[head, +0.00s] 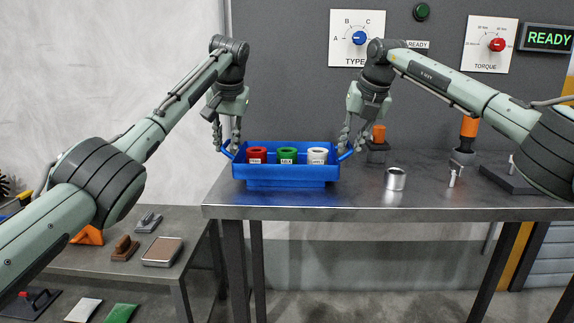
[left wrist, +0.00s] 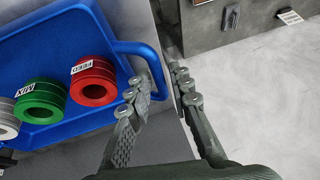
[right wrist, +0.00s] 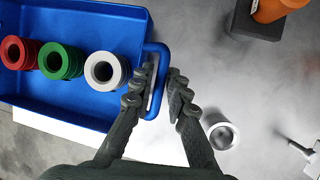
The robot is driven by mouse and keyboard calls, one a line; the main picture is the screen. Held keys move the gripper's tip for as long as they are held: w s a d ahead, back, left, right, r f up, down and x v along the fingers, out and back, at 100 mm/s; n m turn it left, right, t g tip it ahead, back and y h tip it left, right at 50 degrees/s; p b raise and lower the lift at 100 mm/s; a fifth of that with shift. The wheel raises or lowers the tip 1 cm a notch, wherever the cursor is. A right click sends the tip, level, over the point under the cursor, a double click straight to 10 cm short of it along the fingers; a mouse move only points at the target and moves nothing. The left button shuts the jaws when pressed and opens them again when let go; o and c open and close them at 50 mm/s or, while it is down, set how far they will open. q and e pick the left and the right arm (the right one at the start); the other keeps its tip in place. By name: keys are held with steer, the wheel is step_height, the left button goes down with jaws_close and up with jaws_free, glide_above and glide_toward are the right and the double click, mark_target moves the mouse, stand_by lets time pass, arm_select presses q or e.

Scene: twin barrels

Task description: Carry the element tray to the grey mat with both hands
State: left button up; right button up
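The blue element tray (head: 285,172) is level at the left front of the metal bench and carries a red (head: 257,154), a green (head: 287,155) and a white ring-shaped element (head: 317,155). I cannot tell whether it rests on the bench or hangs just above. My left gripper (head: 227,143) is at its left handle; in the left wrist view the handle (left wrist: 128,47) passes between spaced fingers. My right gripper (head: 353,143) is at the right handle (right wrist: 160,48), its fingers also apart around the bar. Contact is hard to judge. I cannot make out a grey mat.
A lower table (head: 190,262) with tools is at the left. A panel with dials stands behind.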

arm_select(q)
steer(key=shift+w+a+f, duration=0.1)
steer(key=shift+w+f, duration=0.05)
steer(key=shift+f, duration=0.2)
arm_select(e)
steer(key=shift+w+f, duration=0.15)
steer(key=shift+f, duration=0.15)
arm_select(q)
steer(key=shift+c, duration=0.4)
arm_select(e)
steer(key=shift+c, duration=0.3)
arm_select(q)
jaws_close()
arm_select(e)
jaws_close()
arm_select(q)
steer(key=shift+w+r, duration=0.1)
steer(key=shift+r, duration=0.2)
arm_select(e)
steer(key=shift+w+r, duration=0.1)
steer(key=shift+r, duration=0.15)
